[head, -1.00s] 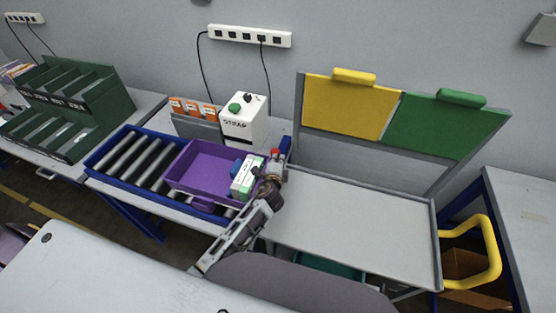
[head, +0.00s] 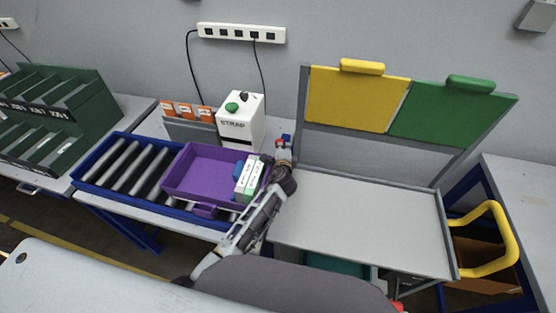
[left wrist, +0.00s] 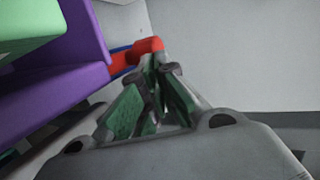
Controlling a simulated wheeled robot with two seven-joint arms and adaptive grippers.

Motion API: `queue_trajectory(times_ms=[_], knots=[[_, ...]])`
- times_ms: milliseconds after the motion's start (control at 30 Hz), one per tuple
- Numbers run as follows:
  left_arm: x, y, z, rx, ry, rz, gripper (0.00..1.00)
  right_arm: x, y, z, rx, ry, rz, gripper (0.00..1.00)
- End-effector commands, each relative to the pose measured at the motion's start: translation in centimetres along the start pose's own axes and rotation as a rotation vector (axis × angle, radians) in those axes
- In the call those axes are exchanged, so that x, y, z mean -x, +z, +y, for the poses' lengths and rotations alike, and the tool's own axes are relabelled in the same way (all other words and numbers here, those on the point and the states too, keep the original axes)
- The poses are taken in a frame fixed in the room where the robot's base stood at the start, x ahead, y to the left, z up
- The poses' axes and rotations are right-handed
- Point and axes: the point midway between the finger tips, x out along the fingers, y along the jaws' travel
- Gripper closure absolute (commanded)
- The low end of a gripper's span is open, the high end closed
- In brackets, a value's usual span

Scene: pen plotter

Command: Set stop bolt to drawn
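The stop bolt appears to be the red knob (head: 279,142) by a blue part at the right end of the roller conveyor. It also shows in the left wrist view as a red knob (left wrist: 146,50) just beyond my fingertips. My left gripper (head: 284,154) is right at the knob. In the left wrist view its green-padded fingers (left wrist: 161,72) converge to a narrow gap, with the knob behind and slightly left of the tips. I cannot tell whether they touch it or grip it. The bolt's shaft is hidden. My right gripper is out of view.
A purple tray (head: 190,187) with white-and-green boxes (head: 249,178) stands on the blue-framed roller conveyor (head: 117,162), close left of the gripper. A white STRAP machine (head: 242,122) stands behind. A clear grey cart top (head: 360,220) lies to the right, with yellow and green panels.

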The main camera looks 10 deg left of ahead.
Motion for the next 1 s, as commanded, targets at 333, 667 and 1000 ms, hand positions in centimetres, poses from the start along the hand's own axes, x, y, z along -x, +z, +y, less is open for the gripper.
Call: queue_trajectory(times_ms=[333, 667, 1000], knots=[[-1.6, -0.4, -0.4, 0.0, 0.002, 0.001, 1.0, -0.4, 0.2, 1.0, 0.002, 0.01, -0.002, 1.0], [-1.5, -0.4, -0.4, 0.001, 0.002, 0.002, 1.0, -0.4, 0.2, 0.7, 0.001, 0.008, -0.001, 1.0], [-1.6, 0.1, -0.6, 0.0, 0.001, 0.002, 1.0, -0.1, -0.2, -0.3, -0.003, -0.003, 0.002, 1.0]])
